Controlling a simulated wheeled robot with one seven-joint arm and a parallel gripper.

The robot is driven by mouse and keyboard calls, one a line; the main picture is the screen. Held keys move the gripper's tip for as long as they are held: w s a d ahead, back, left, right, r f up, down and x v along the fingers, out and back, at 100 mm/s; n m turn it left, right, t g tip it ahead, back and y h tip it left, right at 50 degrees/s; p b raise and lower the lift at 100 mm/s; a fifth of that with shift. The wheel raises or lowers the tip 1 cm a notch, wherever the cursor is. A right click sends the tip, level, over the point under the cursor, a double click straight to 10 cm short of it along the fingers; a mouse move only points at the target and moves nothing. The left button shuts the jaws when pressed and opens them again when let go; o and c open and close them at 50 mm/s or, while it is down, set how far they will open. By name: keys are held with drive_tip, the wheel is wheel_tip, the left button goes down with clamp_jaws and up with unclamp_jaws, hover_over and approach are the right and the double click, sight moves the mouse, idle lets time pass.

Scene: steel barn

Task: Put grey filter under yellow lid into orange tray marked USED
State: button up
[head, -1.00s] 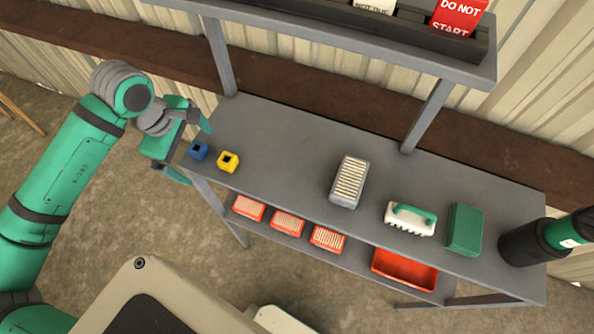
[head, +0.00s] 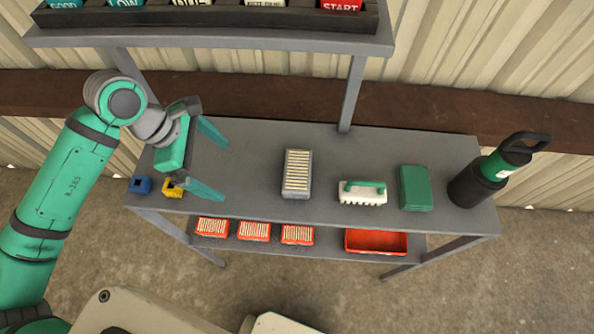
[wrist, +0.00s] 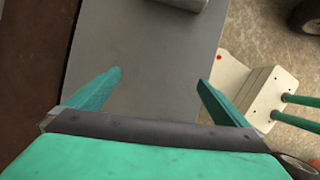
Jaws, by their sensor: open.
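A grey filter (head: 296,188) with cream pleats lies uncovered on the grey bench top, near its middle. A grey edge at the top of the wrist view (wrist: 182,4) is probably the same filter. An orange tray (head: 376,243) stands on the lower shelf at the right and looks empty; no USED mark is readable. No yellow lid can be made out; a small yellow block (head: 170,188) sits at the bench's left, partly behind my gripper. My gripper (head: 224,172) is open and empty above the left part of the bench, left of and apart from the grey filter.
A blue block (head: 140,185) sits at the bench's left end. A green-handled brush (head: 362,193), a green box (head: 415,188) and a black-green cylinder (head: 478,183) stand right. Several orange filters (head: 254,231) lie on the lower shelf. A sign rack (head: 220,32) hangs above.

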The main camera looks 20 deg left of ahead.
sight(297, 170)
drive_tip(key=shift+m+g, duration=0.4)
drive_tip(key=shift+m, duration=0.2)
drive_tip(key=w+d, duration=0.1)
drive_tip(key=d, duration=0.1)
drive_tip(key=w+d, duration=0.1)
drive_tip(key=shift+w+d+r, duration=0.1)
drive_tip(key=shift+w+d, duration=0.25)
drive_tip(key=shift+d, duration=0.05)
drive_tip(key=shift+h, duration=0.3)
drive_tip(key=d, duration=0.2)
drive_tip(key=w+d, duration=0.1)
drive_tip(key=d, duration=0.2)
drive_tip(key=w+d, duration=0.1)
drive_tip(key=d, duration=0.2)
drive_tip(key=shift+w+d, duration=0.15)
drive_tip(key=shift+w, duration=0.1)
drive_tip(key=d, duration=0.2)
drive_tip(key=w+d, duration=0.1)
drive_tip(key=d, duration=0.1)
drive_tip(key=shift+w, duration=0.15)
drive_tip(key=shift+x, duration=1.05)
drive_tip(key=shift+w+f, duration=0.15)
drive_tip(key=shift+f, duration=0.2)
drive_tip(key=shift+a+f, duration=0.1)
drive_tip(key=shift+a, duration=0.05)
drive_tip(key=shift+d, duration=0.25)
drive_tip(key=c, duration=0.7)
drive_tip(key=shift+a, duration=0.1)
drive_tip(key=shift+c, duration=1.4)
